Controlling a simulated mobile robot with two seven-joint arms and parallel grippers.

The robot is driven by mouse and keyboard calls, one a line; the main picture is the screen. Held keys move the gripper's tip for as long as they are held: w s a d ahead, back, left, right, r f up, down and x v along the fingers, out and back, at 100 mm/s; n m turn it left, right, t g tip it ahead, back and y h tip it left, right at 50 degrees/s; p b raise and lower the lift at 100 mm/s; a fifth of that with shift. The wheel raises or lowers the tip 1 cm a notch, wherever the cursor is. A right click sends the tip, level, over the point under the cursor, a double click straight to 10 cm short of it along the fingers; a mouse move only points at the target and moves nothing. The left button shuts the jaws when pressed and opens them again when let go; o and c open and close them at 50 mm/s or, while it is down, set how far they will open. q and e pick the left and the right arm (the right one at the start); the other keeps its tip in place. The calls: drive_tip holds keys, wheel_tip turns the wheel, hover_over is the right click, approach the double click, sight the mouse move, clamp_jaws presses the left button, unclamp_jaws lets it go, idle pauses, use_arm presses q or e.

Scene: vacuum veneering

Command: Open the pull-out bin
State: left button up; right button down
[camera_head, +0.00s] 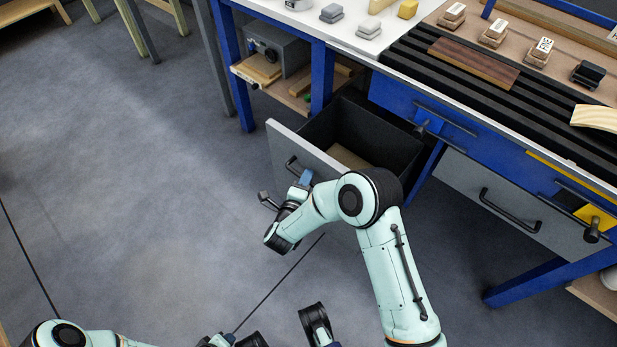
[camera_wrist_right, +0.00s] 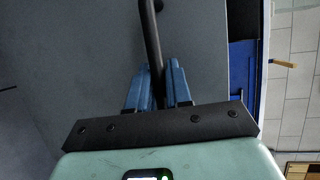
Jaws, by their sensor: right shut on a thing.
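The pull-out bin stands out from under the blue workbench in the head view, with a grey front panel (camera_head: 283,150) and a dark, open-topped box (camera_head: 385,130) behind it. A light brown surface shows inside it. A black bar handle (camera_head: 291,163) is on the front; it also shows in the right wrist view (camera_wrist_right: 150,30). My right gripper (camera_head: 304,180) is shut on this handle, its blue fingers on either side of the bar in the right wrist view (camera_wrist_right: 158,85).
The blue workbench (camera_head: 322,75) carries sanding blocks and a dark wood board (camera_head: 474,62) on black slats. A second grey front (camera_head: 500,200) with a black handle is flush to the right. Open grey floor (camera_head: 120,170) lies left of the bin.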

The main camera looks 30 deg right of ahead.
use_arm(q)
drive_tip(key=shift+a, duration=0.15)
use_arm(e)
drive_tip(key=shift+s+a, duration=0.1)
drive_tip(key=shift+a, duration=0.2)
drive_tip(key=c, duration=1.1)
unclamp_jaws()
use_arm(q)
drive_tip(key=shift+s, duration=0.1)
drive_tip(key=s, duration=0.1)
drive_tip(key=s+d+r+p, duration=0.1)
drive_tip(key=s+r+g, duration=0.1)
drive_tip(key=shift+d+h+p, duration=0.25)
drive_tip(key=shift+h+p, duration=0.05)
drive_tip(key=shift+p, duration=0.1)
use_arm(e)
drive_tip(key=v, duration=1.3)
drive_tip(key=shift+s+a, duration=0.1)
drive_tip(key=shift+s, duration=0.1)
